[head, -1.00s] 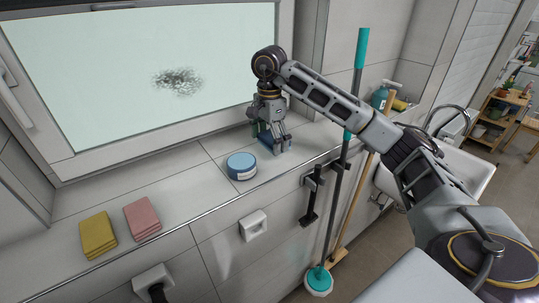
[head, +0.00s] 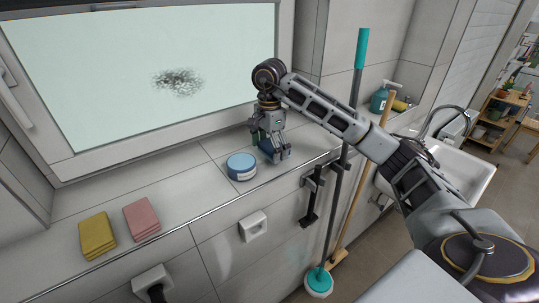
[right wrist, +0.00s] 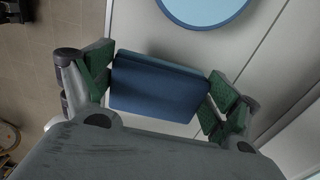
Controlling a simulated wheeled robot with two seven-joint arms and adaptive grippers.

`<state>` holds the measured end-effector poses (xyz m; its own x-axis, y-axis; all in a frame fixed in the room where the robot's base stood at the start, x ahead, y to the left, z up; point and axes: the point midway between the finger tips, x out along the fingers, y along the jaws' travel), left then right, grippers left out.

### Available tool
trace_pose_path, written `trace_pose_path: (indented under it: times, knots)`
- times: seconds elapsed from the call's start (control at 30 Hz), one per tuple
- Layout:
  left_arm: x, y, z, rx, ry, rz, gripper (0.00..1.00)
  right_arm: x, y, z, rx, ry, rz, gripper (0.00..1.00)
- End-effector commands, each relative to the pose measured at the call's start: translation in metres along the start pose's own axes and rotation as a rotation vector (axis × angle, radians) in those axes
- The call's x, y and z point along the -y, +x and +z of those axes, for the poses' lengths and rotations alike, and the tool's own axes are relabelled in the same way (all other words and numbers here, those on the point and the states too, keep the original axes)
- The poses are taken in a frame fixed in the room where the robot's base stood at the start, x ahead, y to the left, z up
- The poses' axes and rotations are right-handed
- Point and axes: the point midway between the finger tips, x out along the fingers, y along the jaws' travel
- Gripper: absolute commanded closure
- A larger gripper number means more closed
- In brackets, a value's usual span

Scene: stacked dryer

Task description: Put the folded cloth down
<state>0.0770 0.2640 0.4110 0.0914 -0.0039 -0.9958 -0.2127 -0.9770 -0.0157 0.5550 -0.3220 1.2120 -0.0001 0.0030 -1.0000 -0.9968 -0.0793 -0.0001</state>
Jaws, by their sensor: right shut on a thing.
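The folded blue cloth (right wrist: 160,85) sits between the green-padded fingers of my right gripper (right wrist: 162,92) in the right wrist view. In the head view my right gripper (head: 273,150) points down over the tiled ledge below the window, just right of a round blue tin (head: 241,167). The gripper is shut on the cloth, which is mostly hidden behind the fingers there. The cloth is at or just above the ledge; I cannot tell whether it touches. My left gripper is out of view.
A yellow cloth (head: 97,236) and a pink cloth (head: 142,217) lie folded on the ledge at left. The ledge between them and the tin is clear. A teal-handled mop (head: 347,155) stands in front of the ledge, and a sink (head: 465,170) is at right.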

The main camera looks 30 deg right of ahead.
Motion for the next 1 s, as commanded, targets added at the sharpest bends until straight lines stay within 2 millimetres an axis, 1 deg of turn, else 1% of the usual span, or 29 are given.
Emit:
trace_pose_path:
  times: [0.1, 0.3, 0.8, 0.83, 0.9, 1.0]
  knots:
    - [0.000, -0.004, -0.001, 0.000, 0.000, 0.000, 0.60, 0.000, 0.012, 0.000, -0.001, 0.001, 0.003, 0.31]
    - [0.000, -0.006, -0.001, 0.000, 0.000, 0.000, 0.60, 0.000, 0.024, -0.001, -0.001, 0.001, 0.000, 0.31]
    - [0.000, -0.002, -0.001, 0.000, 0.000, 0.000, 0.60, 0.000, 0.029, -0.001, -0.001, 0.001, 0.000, 0.31]
    - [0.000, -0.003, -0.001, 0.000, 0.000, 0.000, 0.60, 0.000, 0.028, 0.000, -0.001, 0.001, 0.000, 0.08]
    - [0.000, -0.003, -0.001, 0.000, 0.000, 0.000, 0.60, 0.000, 0.028, 0.000, -0.001, 0.001, 0.000, 0.00]
    - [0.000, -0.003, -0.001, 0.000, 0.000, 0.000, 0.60, 0.000, 0.028, 0.000, -0.001, 0.001, 0.000, 0.00]
